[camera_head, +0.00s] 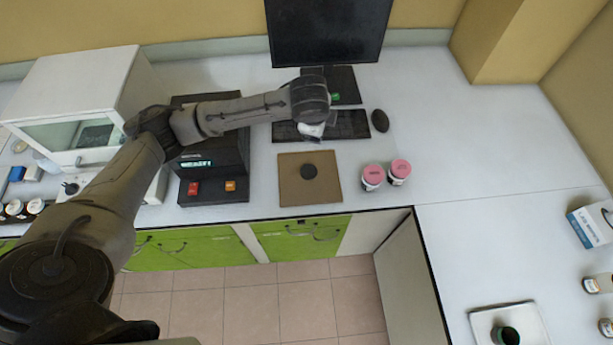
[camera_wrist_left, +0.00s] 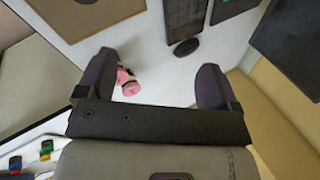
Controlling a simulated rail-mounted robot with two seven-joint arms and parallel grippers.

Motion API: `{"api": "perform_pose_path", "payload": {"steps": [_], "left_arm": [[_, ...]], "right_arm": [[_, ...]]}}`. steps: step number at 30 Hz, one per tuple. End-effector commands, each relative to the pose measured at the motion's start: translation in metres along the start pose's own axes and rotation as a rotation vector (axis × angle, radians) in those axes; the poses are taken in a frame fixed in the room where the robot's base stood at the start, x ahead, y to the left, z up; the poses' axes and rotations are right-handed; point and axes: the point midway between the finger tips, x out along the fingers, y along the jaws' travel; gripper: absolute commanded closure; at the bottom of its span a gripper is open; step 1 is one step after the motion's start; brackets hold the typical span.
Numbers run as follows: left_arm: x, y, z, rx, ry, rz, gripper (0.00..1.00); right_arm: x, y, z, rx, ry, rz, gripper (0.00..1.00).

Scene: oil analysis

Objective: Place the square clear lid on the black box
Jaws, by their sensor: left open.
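A black box-shaped instrument (camera_head: 213,160) with a small lit display and red and orange buttons stands on the bench behind my left forearm, which hides part of its top. I cannot make out the square clear lid with certainty. A small pale, partly see-through shape (camera_head: 314,128) shows below my left wrist, over the keyboard; I cannot tell what it is. My left gripper (camera_wrist_left: 153,66) is open in the wrist view, its two dark fingers wide apart with nothing held between them. In the head view the wrist hides most of it. My right gripper is not in view.
A brown mat (camera_head: 292,193) with a black disc, two pink-capped jars (camera_head: 373,177), a keyboard (camera_head: 355,124), a mouse (camera_head: 380,120) and a monitor (camera_head: 325,30) share the bench. A white cabinet (camera_head: 85,70) stands at left. The bench right of the mouse is clear.

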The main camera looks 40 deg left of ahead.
Motion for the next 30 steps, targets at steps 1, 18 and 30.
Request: {"api": "perform_pose_path", "payload": {"steps": [1, 18, 30], "left_arm": [[0.015, 0.012, 0.008, 0.06, -0.026, 0.085, 0.14], [0.033, 0.061, 0.015, 0.768, 0.162, 0.447, 0.14], [0.087, 0.088, 0.015, 0.798, 0.169, 0.446, 0.14]], "right_arm": [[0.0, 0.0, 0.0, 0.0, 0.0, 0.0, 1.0], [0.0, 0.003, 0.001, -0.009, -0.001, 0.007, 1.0], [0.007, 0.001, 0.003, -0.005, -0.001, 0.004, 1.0]]}}
